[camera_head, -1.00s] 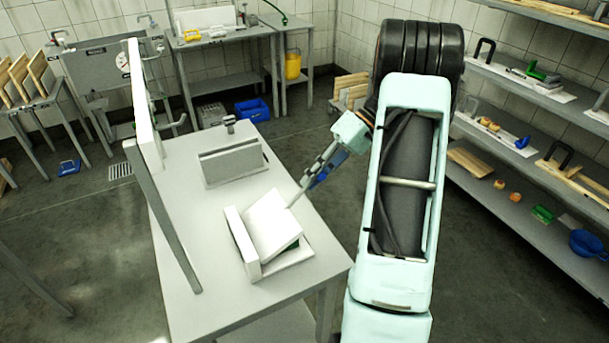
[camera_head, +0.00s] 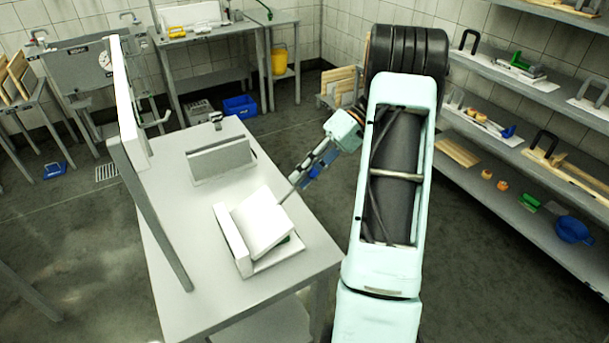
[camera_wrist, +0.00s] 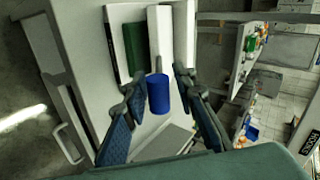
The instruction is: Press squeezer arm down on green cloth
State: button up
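The squeezer (camera_head: 232,238) stands on the near part of the grey table, its white pressing arm (camera_head: 262,222) tilted up over the base. A sliver of green cloth (camera_head: 286,240) shows under the arm, and the cloth also shows in the wrist view (camera_wrist: 134,48) beside the white arm (camera_wrist: 160,32). The arm's blue cylindrical handle (camera_wrist: 158,94) lies between my two fingers. My gripper (camera_wrist: 160,85) is open around the handle, with a visible gap on the right side.
A grey block-like press (camera_head: 222,160) stands behind the squeezer on the table (camera_head: 190,290). A tall white panel on a post (camera_head: 130,100) rises along the table's left edge. Shelves with tools (camera_head: 520,130) line the right wall. The floor right of the table is clear.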

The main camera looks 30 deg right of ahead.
jog(key=v, duration=1.2)
dwell(0.5)
